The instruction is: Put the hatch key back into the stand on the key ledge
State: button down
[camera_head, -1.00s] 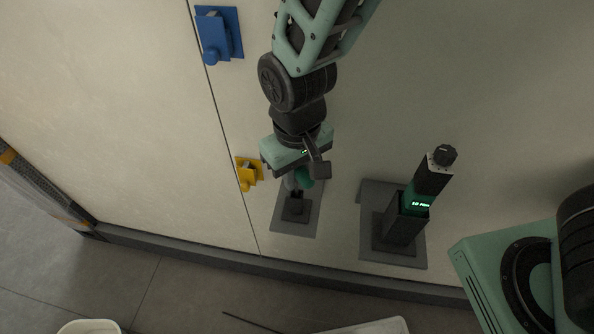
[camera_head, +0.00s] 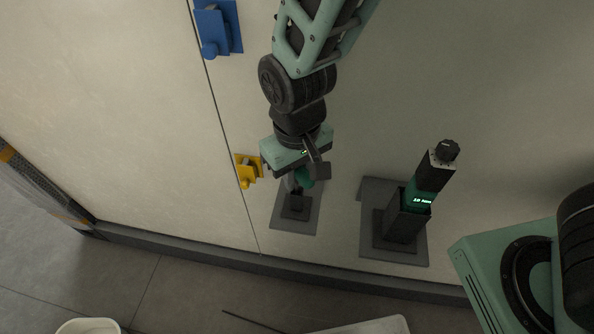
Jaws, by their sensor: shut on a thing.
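My gripper (camera_head: 311,172) points down in the head view and is shut on the hatch key (camera_head: 303,178), of which a small green part shows between and below the fingers. The dark stand (camera_head: 295,206) is on the grey key ledge (camera_head: 284,220) right below the gripper. The key's lower end overlaps the stand's top in the picture; I cannot tell whether it is inside or just above it. The fingers hide much of the key.
A black and green tool with a lit display (camera_head: 424,190) stands in a dark holder (camera_head: 401,226) to the right. A blue latch (camera_head: 220,28) and a yellow latch (camera_head: 247,170) are on the pale wall to the left. A white container (camera_head: 88,326) is at the bottom left.

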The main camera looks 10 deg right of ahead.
jog(key=shift+f+b, duration=0.4)
jog(key=shift+f, duration=0.3)
dwell(0.5)
jog(key=c, duration=1.2)
grip_release()
jog(key=shift+o, duration=0.2)
notch_tip(320, 180, up, 18)
jog(key=b, duration=0.1)
jog(key=shift+f, duration=0.25)
notch_tip(320, 180, up, 6)
jog(key=p, duration=0.5)
jog(key=shift+p, duration=0.35)
